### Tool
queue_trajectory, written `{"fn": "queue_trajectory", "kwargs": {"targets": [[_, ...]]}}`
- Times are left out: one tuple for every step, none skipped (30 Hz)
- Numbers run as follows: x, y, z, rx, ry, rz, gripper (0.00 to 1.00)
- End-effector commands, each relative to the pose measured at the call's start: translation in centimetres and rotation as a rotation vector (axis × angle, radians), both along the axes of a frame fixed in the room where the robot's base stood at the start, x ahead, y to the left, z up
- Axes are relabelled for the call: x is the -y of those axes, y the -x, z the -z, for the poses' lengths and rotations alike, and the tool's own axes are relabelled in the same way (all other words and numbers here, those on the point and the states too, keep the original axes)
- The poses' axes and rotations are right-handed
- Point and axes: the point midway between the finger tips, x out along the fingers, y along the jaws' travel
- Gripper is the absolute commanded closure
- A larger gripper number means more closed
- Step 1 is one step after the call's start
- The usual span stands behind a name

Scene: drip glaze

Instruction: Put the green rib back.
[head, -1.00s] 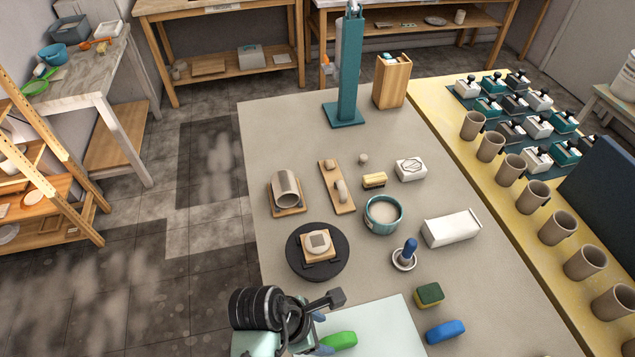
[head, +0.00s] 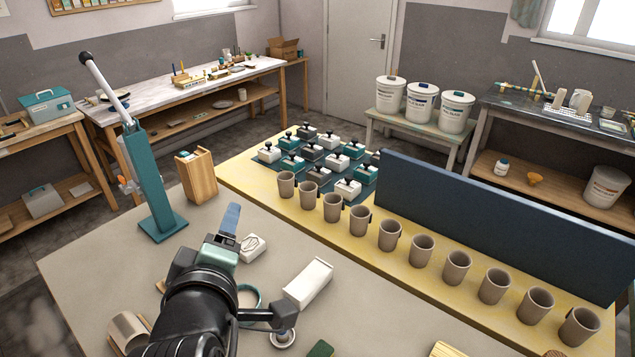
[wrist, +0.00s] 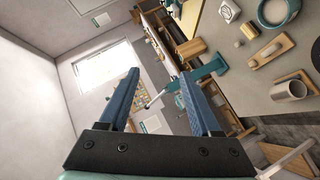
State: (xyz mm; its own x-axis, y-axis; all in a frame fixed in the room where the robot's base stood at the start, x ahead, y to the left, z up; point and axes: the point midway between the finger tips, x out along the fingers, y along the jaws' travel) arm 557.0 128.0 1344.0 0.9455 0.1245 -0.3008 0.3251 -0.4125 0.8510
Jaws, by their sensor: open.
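My arm hides part of the table's middle in the head view.
On the table are a teal press (head: 155,195), a wooden box (head: 196,176), a white block (head: 308,284) and a teal bowl (head: 249,296). Beyond them, a yellow board (head: 235,172) carries several mugs (head: 389,234) and a dark blue panel (head: 500,225).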

Motion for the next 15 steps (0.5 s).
{"fn": "queue_trajectory", "kwargs": {"targets": [[1.8, -0.6, -5.5, 0.130, -0.159, 0.046, 0.35], [2.7, -0.7, -8.4, 0.200, -0.253, 0.062, 0.35], [4.1, -0.4, -12.3, 0.296, -0.378, 0.076, 0.35], [5.1, 0.1, -15.1, 0.366, -0.469, 0.078, 0.35], [6.1, 0.7, -17.8, 0.437, -0.555, 0.075, 0.35], [7.3, 1.8, -21.2, 0.522, -0.665, 0.060, 0.35], [8.2, 2.8, -23.4, 0.583, -0.740, 0.045, 0.35], [9.1, 3.8, -25.5, 0.640, -0.810, 0.026, 0.35], [10.0, 5.3, -28.0, 0.709, -0.892, -0.006, 0.35], [10.6, 6.3, -29.5, 0.752, -0.946, -0.030, 0.35], [11.1, 7.3, -30.9, 0.791, -0.993, -0.056, 0.35], [11.8, 8.5, -32.3, 0.834, -1.047, -0.085, 0.35], [12.1, 9.4, -33.2, 0.862, -1.079, -0.107, 0.35], [12.4, 10.0, -33.9, 0.883, -1.106, -0.126, 0.35], [12.7, 10.7, -34.6, 0.903, -1.135, -0.148, 0.35]]}}
